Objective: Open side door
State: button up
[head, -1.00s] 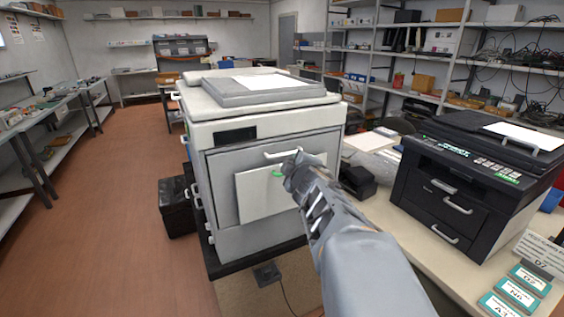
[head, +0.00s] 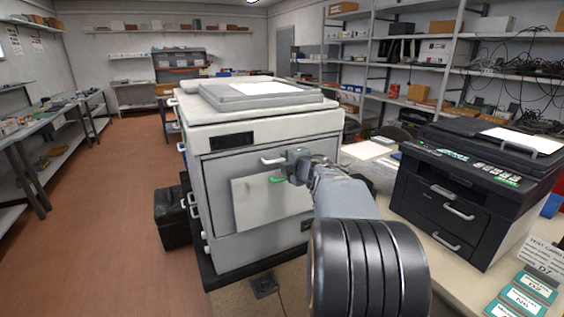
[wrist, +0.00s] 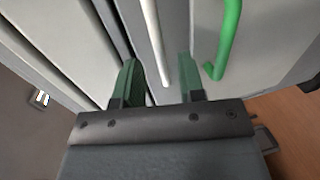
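The large grey-white printer (head: 225,165) stands in the middle of the head view. Its front has a white bar handle (head: 271,161) on an upper panel and a green handle (head: 279,180) just below it. My gripper (head: 292,166) is at the right end of the white handle. In the wrist view, the gripper's two green fingers (wrist: 158,78) are apart, with the white handle (wrist: 153,35) between them and gaps visible. The green handle (wrist: 229,40) lies outside the fingers, to the right. The panels look closed. The handle's right end is hidden in the head view.
A black printer (head: 465,195) stands on the table at right, close to my arm. A black bin (head: 173,217) stands left of the large printer. Shelves line the back and right. The red-brown floor at left is clear.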

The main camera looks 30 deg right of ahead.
aim_at(283, 160)
jog(key=shift+x, duration=1.9)
jog(key=shift+c, duration=0.3)
grip_shut()
